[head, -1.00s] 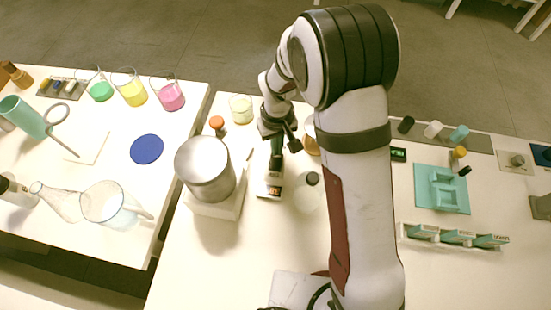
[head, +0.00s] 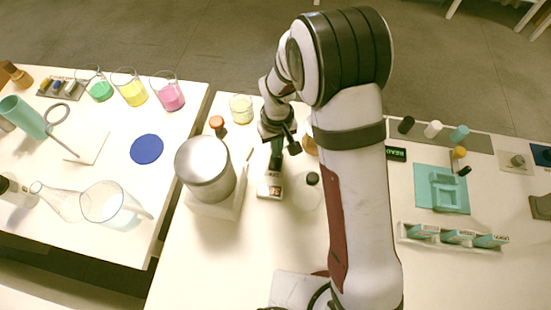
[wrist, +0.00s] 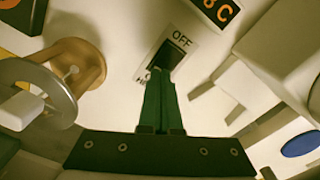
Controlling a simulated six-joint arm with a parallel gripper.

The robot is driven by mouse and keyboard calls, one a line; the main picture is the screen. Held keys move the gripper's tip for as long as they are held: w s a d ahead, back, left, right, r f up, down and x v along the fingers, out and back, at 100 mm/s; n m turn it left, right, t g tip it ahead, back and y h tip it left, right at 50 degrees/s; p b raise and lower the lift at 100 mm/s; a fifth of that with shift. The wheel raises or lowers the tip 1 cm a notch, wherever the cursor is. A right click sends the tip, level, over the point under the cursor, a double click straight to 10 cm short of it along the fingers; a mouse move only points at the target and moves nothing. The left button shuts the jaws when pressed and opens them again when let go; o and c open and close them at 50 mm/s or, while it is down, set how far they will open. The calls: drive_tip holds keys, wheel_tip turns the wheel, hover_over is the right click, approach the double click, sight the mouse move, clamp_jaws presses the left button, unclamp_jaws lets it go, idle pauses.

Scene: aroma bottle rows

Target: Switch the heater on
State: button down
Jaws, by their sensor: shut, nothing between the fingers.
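The heater switch is a small pale plate (head: 269,189) in front of my gripper in the head view. In the wrist view its dark rocker (wrist: 172,52) sits in the plate beneath the printed word OFF. The label at its other end is mostly hidden by my fingers. My gripper (wrist: 160,80) is shut and empty, its green fingertips over the near end of the rocker. I cannot tell whether they touch it or which way the rocker is tipped. The heater (head: 212,206) is a white block left of the switch, bearing a metal pot (head: 205,172).
An orange-digit display (wrist: 218,8) is partly in view beyond the switch. A round flask (head: 307,195) with a dark cap stands just right of the switch. An orange-capped bottle (head: 217,124) and a beaker (head: 241,109) stand behind the pot. Free table lies in front.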

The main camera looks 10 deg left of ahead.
drive_tip(key=shift+f, duration=0.45)
drive_tip(key=shift+r, duration=3.5)
drive_tip(key=s+d+r+m, duration=0.5)
drive_tip(key=s+d+r, duration=0.3)
drive_tip(key=d+r, duration=0.15)
drive_tip(key=s+d+r+m+y, duration=0.1)
drive_tip(key=s+r+m, duration=0.1)
drive_tip(key=s, duration=0.5)
drive_tip(key=s+d+r+m, duration=0.2)
drive_tip(key=s+m, duration=0.2)
drive_tip(key=s, duration=0.3)
drive_tip(key=shift+d+m+y, duration=0.3)
drive_tip(key=shift+y, duration=0.1)
